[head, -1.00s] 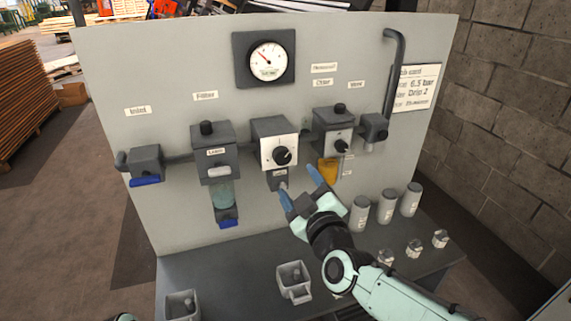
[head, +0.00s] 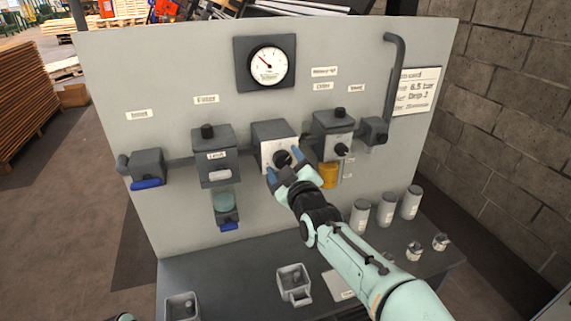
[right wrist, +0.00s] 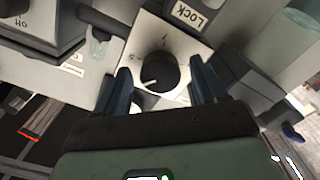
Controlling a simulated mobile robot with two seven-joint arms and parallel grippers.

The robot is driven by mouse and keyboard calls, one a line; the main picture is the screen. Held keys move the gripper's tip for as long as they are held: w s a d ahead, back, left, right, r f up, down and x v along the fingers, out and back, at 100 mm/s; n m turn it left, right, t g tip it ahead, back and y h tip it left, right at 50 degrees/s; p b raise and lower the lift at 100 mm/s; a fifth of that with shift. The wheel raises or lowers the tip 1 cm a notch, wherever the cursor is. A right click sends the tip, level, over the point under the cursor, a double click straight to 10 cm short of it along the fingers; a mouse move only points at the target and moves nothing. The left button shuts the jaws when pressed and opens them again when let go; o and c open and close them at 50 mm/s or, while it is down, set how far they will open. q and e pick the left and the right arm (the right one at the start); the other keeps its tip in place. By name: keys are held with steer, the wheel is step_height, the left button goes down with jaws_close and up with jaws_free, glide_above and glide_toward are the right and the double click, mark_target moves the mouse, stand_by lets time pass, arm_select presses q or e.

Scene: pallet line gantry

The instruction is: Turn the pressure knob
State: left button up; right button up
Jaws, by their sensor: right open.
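The pressure knob (head: 282,158) is a round black dial with a white pointer line on a white, marked plate on the grey regulator box (head: 272,131). In the right wrist view the knob (right wrist: 152,72) sits between the two fingers. My right gripper (head: 284,167) is open, with one blue fingertip on each side of the knob; I cannot tell whether they touch it. The right gripper (right wrist: 160,85) also fills the lower part of the wrist view. The pressure gauge (head: 266,63) is above, its red needle pointing up and left. My left gripper is not in view.
A filter unit (head: 211,155) is left of the regulator, and another box with a black knob (head: 341,150) is close on the right. Several grey canisters (head: 386,208) and grey cups (head: 293,284) stand on the bench (head: 245,262).

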steer(key=c, duration=1.1)
steer(key=shift+o, duration=0.2)
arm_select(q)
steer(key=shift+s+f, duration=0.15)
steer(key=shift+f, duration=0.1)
arm_select(e)
steer(key=shift+m, duration=0.4)
steer(key=m+b, duration=0.1)
steer(key=m, duration=0.1)
steer(key=shift+f+m, duration=0.1)
steer(key=shift+m, duration=0.2)
steer(key=m+b, duration=0.1)
steer(key=m, duration=0.2)
steer(key=shift+m, duration=0.4)
steer(key=m, duration=0.6)
steer(key=shift+b, duration=0.4)
arm_select(q)
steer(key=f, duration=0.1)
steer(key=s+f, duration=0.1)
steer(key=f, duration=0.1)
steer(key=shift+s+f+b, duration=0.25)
steer(key=shift+b, duration=0.1)
arm_select(e)
steer(key=m, duration=0.6)
steer(key=shift+a+m, duration=0.1)
steer(key=shift+m, duration=0.2)
